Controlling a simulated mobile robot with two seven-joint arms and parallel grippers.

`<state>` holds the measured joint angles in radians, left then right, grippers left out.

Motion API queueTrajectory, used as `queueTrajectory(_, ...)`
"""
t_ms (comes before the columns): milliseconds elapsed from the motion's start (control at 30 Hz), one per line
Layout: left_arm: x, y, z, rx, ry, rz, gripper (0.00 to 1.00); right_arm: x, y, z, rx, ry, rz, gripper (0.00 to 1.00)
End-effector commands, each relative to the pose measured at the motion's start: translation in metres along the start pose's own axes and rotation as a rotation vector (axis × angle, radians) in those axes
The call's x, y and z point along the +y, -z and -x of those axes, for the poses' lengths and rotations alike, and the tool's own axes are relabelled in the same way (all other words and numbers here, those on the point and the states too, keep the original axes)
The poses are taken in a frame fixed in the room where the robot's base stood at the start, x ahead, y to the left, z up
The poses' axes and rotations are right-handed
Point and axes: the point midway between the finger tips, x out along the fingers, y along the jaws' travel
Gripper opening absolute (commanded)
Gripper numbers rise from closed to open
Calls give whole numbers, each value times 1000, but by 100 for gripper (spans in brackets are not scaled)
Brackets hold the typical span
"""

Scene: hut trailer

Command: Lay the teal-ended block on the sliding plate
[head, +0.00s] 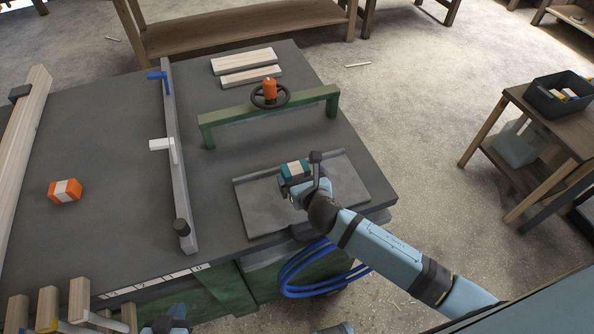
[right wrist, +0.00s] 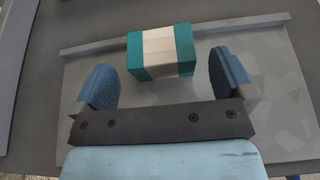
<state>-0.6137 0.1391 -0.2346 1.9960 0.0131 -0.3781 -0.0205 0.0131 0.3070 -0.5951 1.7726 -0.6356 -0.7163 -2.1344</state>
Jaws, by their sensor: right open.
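The teal-ended block (head: 294,169), with a pale middle band, appears to rest on the grey sliding plate (head: 262,211), near the plate's raised back strip. In the right wrist view the block (right wrist: 160,53) lies just beyond and between the fingertips, with gaps on both sides, over the plate (right wrist: 274,98). My right gripper (head: 301,181) is open and empty, close to the near side of the block. It also shows in the right wrist view (right wrist: 167,86). My left gripper (head: 168,324) is partly in view at the bottom edge; its fingers are not clear.
An orange-ended block (head: 65,191) lies on the table at left. A long grey fence (head: 175,150) with blue and white clamps crosses the table. A green bridge (head: 228,118) with a handwheel stands behind the plate. Two pale boards (head: 247,74) lie at the back.

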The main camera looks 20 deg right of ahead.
Motion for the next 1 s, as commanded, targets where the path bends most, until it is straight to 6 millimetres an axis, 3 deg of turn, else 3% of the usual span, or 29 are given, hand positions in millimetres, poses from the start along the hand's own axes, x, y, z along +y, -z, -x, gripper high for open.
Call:
queueTrajectory(200,0,2,1,-1,0,0,0,0,0,49,1,-1,2,100)
queueTrajectory(400,0,1,2,-3,0,0,0,0,0,77,0,0,0,100)
queueTrajectory(1000,0,1,2,-3,0,0,0,0,0,84,0,1,0,100)
